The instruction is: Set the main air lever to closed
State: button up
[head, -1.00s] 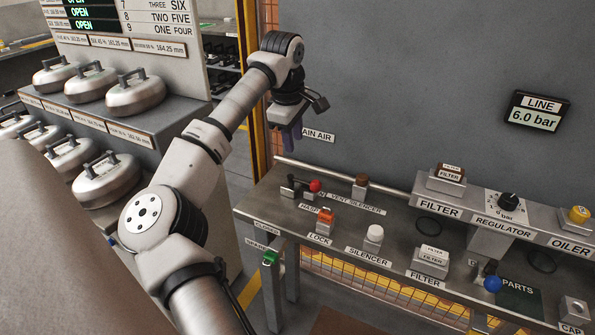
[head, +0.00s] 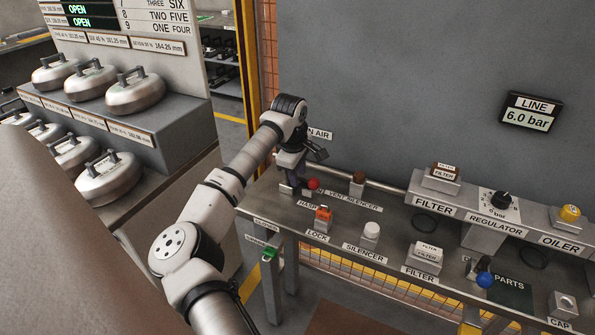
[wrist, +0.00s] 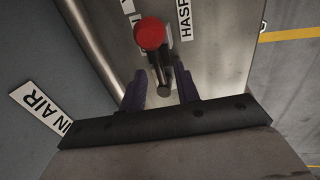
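The main air lever, with a red ball knob (head: 313,183), is at the left end of the bench below the partly hidden "MAIN AIR" label (head: 319,133). In the wrist view the red knob (wrist: 150,34) is at the top, and its dark arm runs down to a round pivot. My gripper (head: 294,181) is low over the pivot end of the lever, pointing down. In the wrist view its purple fingers (wrist: 162,92) are apart, one on each side of the lever's dark part. Contact cannot be told. In the head view my gripper partly hides the lever.
A padlock-like orange and grey lock (head: 323,218), a white silencer (head: 371,231) and a filter (head: 428,257) sit along the front. A blue-knobbed lever (head: 485,279) is farther right. The line display (head: 531,113) reads 6.0 bar. A rail and grey wall stand behind.

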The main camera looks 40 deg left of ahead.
grip_shut()
